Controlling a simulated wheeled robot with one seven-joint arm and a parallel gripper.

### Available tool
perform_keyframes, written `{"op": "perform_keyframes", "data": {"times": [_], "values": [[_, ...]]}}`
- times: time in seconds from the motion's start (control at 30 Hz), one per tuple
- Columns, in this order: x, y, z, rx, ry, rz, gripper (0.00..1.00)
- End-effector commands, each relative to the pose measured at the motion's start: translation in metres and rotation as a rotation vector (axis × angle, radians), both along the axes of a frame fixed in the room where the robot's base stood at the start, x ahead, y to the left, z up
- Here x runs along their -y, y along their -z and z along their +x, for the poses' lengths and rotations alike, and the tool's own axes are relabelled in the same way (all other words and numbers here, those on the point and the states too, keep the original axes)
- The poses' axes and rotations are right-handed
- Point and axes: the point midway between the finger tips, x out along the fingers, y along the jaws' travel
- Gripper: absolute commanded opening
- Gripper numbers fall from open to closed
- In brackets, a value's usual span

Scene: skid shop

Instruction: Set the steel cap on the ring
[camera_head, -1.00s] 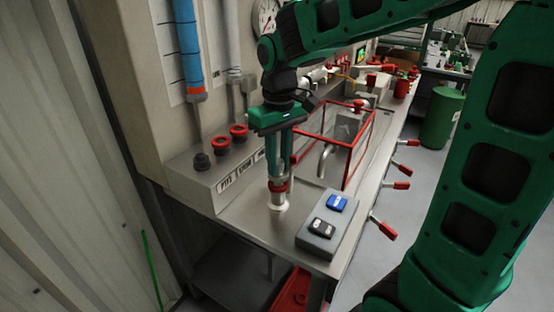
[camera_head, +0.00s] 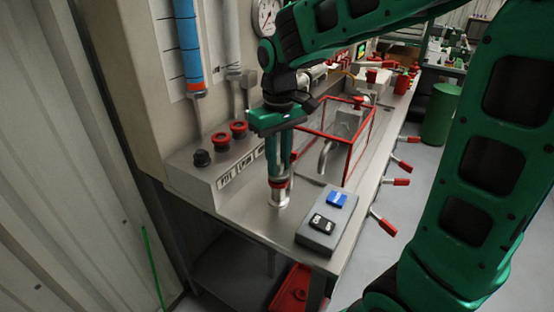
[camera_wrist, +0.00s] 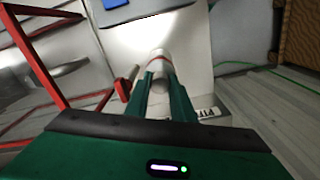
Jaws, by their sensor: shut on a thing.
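My gripper (camera_head: 279,178) points down over the near end of the steel bench, its green fingers closed around a small cylinder. In the wrist view the fingers (camera_wrist: 163,82) hold this pale steel piece (camera_wrist: 160,66), which I take to be the steel cap. A red band (camera_head: 278,184) shows just below the fingertips in the head view. A bright steel round piece (camera_head: 279,198) is under it on the bench top, perhaps the ring. The two look in line and close together; I cannot tell whether they touch. The fingers hide much of the cap.
A grey box with a blue and a black switch (camera_head: 327,222) stands right of the gripper. A red-framed guard (camera_head: 345,150) is behind it. A labelled panel with red knobs (camera_head: 238,130) lines the wall side. Red-handled levers (camera_head: 384,222) stick out from the bench's right edge.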

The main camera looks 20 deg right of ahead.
Motion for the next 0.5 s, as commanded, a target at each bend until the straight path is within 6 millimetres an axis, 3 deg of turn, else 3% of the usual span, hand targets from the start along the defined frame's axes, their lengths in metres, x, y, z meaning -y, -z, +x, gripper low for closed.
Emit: {"op": "perform_keyframes", "data": {"times": [0.5], "values": [[-0.0001,0.007,0.0002,0.0,0.0,0.0,0.06]]}}
